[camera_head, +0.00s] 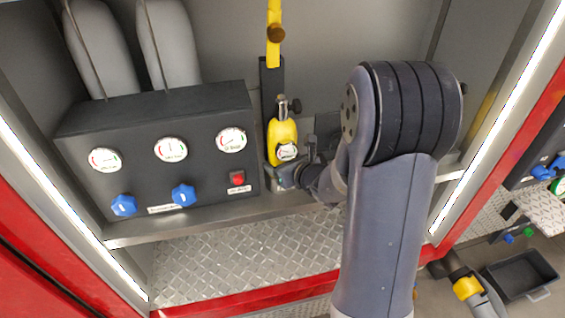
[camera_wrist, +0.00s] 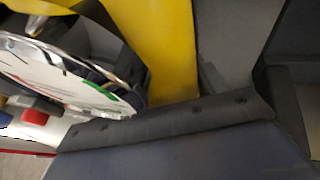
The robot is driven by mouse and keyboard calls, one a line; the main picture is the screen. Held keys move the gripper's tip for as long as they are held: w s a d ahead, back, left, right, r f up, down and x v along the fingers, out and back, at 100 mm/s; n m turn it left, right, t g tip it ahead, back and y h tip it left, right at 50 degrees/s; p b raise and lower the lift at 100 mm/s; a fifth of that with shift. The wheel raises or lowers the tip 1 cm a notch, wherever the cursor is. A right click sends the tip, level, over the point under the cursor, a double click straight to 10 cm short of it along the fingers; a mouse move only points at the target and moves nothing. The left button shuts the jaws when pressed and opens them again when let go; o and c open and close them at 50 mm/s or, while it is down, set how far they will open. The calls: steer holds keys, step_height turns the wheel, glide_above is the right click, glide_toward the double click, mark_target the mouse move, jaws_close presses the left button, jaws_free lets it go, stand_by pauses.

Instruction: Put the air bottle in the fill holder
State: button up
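The air bottle (camera_head: 283,135) is yellow, with a metal valve on top and a round gauge on its front. It stands nearly upright just right of the grey control panel. The dark fill holder (camera_head: 270,78) shows as an upright back plate behind the bottle. I cannot tell how fully the bottle sits in it. My gripper (camera_head: 304,172) is at the bottle's lower right, its fingers mostly hidden. In the wrist view, the yellow bottle (camera_wrist: 172,40) and its gauge are very close, beside a dark padded edge. Whether the fingers are closed on the bottle is unclear.
The control panel (camera_head: 155,150) carries gauges, blue knobs and a red switch. Two grey cylinders (camera_head: 170,45) stand behind it. A yellow bar (camera_head: 273,35) rises above the holder. Lit compartment edges frame both sides. A dark tray (camera_head: 520,274) lies at lower right.

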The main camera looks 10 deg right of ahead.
steer(key=o, duration=0.4)
steer(key=shift+r+p, duration=0.5)
steer(key=shift+p, duration=0.2)
steer(key=v, duration=1.2)
steer(key=shift+r, duration=0.1)
